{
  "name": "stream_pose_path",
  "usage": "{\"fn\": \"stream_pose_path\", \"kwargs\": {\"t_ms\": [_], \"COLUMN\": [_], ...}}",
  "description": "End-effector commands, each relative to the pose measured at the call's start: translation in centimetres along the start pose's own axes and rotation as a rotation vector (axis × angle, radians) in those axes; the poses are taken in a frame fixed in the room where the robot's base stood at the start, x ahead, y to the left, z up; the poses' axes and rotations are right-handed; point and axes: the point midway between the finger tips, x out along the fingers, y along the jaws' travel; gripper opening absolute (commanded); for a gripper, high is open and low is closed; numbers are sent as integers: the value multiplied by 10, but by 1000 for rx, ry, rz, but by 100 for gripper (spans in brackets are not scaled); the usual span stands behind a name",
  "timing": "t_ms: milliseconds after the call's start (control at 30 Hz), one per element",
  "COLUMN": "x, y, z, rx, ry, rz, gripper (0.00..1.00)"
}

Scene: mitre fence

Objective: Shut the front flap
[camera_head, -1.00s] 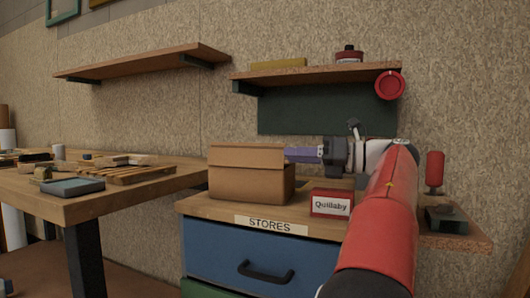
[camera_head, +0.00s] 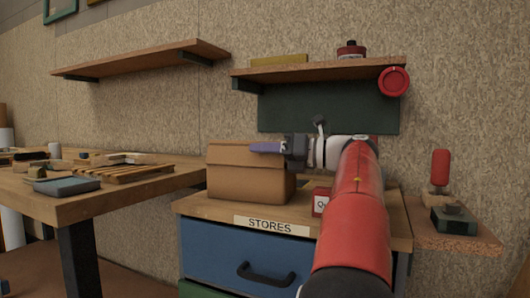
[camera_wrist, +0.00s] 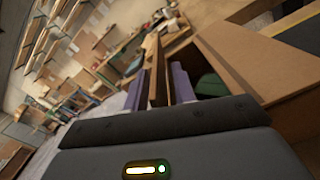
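A brown cardboard box (camera_head: 245,183) stands on the wooden top of the stores cabinet. A raised flap (camera_head: 226,154) shows along its upper side. My gripper (camera_head: 256,147) is at the box's upper right, its purple fingers crossing the flap's top edge. In the wrist view, my gripper (camera_wrist: 160,92) has its two purple fingers apart, with a narrow brown flap (camera_wrist: 156,72) seen edge-on between them. Whether either finger touches it I cannot tell. The box (camera_wrist: 285,112) lies to the right there, its inside partly visible with something green (camera_wrist: 212,85) in it.
A red-and-white labelled box (camera_head: 320,201) stands right of the cardboard box, partly behind my arm. A wall shelf (camera_head: 320,73) hangs above. A workbench (camera_head: 120,200) with a tray (camera_head: 65,185) and wooden pieces is at left. A red-handled tool (camera_head: 440,170) stands at right.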

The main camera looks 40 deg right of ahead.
Motion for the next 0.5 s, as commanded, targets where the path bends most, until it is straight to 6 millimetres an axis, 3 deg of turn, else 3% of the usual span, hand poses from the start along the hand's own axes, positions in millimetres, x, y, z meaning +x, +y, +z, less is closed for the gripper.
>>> {"fn": "stream_pose_path", "kwargs": {"t_ms": [167,367,500], "x": [0,0,0], "y": [0,0,0], "z": [0,0,0], "rx": [0,0,0], "ry": [0,0,0], "rz": [0,0,0], "gripper": [25,0,0]}}
